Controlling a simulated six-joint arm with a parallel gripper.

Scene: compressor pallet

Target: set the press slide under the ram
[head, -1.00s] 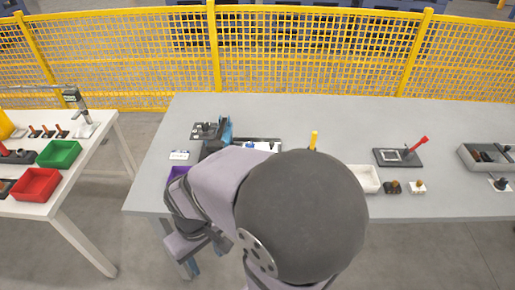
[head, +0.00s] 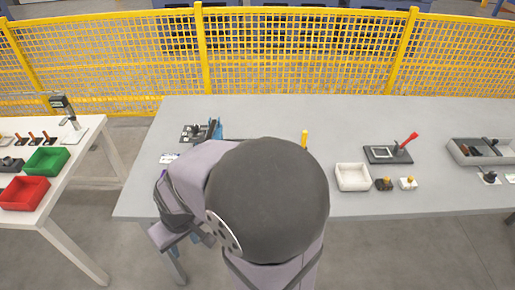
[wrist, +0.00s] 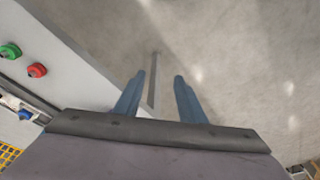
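My gripper shows in the wrist view (wrist: 155,88), its two blue fingers apart with nothing between them. It is over the table's front edge, with bare floor beyond. A blue upright part (head: 216,129), perhaps of the press, stands there beside a dark plate with black pieces (head: 193,133). In the wrist view a rail-like tray with a blue knob (wrist: 25,114) lies at the left edge, cut off. I cannot make out the press slide or the ram for certain.
A green button (wrist: 10,51) and red button (wrist: 37,70) are left of the fingers. Right of my arm stand a yellow post (head: 304,139), white bin (head: 352,178), red-handled fixture (head: 388,155) and grey tray (head: 459,153). A side table holds green (head: 47,160) and red (head: 24,193) bins.

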